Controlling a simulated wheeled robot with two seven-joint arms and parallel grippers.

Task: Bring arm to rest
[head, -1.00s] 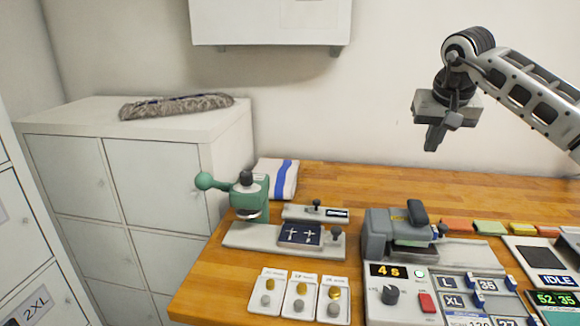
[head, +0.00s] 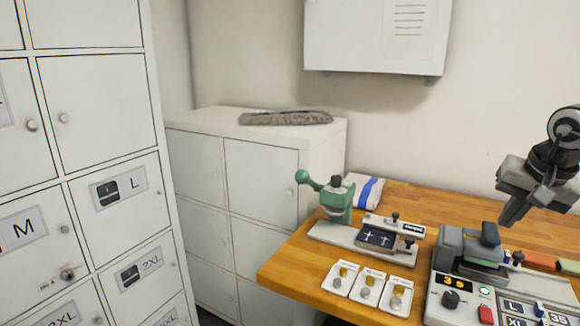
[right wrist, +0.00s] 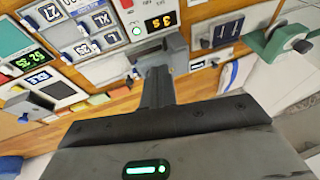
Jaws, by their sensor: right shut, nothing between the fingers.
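My right gripper (head: 510,212) is at the right edge of the head view, shut and empty, pointing down. It is held in the air above the wooden bench, over the right side of the grey press machine (head: 468,252). In the right wrist view, its closed fingers (right wrist: 158,88) show dark against the bench, with nothing between them. The rest of my right arm runs out of the head view to the right. My left gripper is in neither view.
The wooden bench (head: 285,268) holds a green hand press (head: 338,200), small white trays of buttons (head: 368,285) and a folded white-and-blue cloth (head: 365,189). Lockers (head: 100,120) stand at left. A wall cabinet (head: 375,35) hangs above.

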